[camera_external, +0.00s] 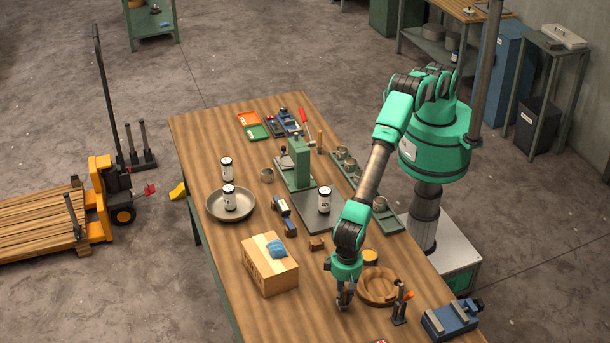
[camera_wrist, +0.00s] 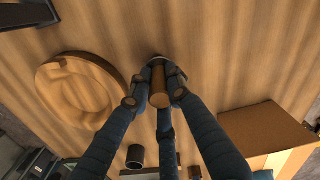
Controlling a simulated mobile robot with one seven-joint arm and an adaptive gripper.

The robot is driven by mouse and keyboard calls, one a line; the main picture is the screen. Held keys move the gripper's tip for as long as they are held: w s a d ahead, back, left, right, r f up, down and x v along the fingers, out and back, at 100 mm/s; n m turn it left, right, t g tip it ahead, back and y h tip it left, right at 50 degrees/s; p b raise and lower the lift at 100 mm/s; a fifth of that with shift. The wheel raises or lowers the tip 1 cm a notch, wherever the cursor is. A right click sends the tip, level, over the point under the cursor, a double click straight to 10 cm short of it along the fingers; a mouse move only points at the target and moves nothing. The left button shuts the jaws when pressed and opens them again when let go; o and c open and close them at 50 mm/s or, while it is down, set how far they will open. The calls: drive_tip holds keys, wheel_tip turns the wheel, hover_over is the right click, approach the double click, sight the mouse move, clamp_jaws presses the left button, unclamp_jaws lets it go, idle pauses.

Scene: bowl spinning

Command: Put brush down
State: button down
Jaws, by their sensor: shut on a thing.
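My gripper (camera_external: 345,296) is low over the front part of the wooden table, between the cardboard box and the wooden bowl. In the wrist view its dark jointed fingers (camera_wrist: 160,92) close around a brown wooden cylinder, which looks like the handle of the brush (camera_wrist: 159,84). The handle points toward the camera. The brush's lower end is mostly hidden by the fingers, and I cannot tell whether it touches the table. In the external view the brush is hardly distinguishable from the fingers. The wooden bowl (camera_external: 377,298) stands just right of my gripper; it also shows in the wrist view (camera_wrist: 82,95).
The cardboard box (camera_external: 268,270) with a blue cloth (camera_external: 277,249) stands left of my gripper. A small dark tool stand (camera_external: 401,307) and a blue vise (camera_external: 451,318) are to the right. Bare tabletop (camera_external: 320,322) lies in front.

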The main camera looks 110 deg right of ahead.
drive_tip(key=shift+f, duration=0.15)
drive_tip(key=c, duration=1.6)
unclamp_jaws()
drive_tip(key=shift+r, duration=0.25)
wheel_tip(320, 180, up, 12)
drive_tip(key=shift+f+b, duration=0.1)
drive_tip(key=shift+b, duration=0.4)
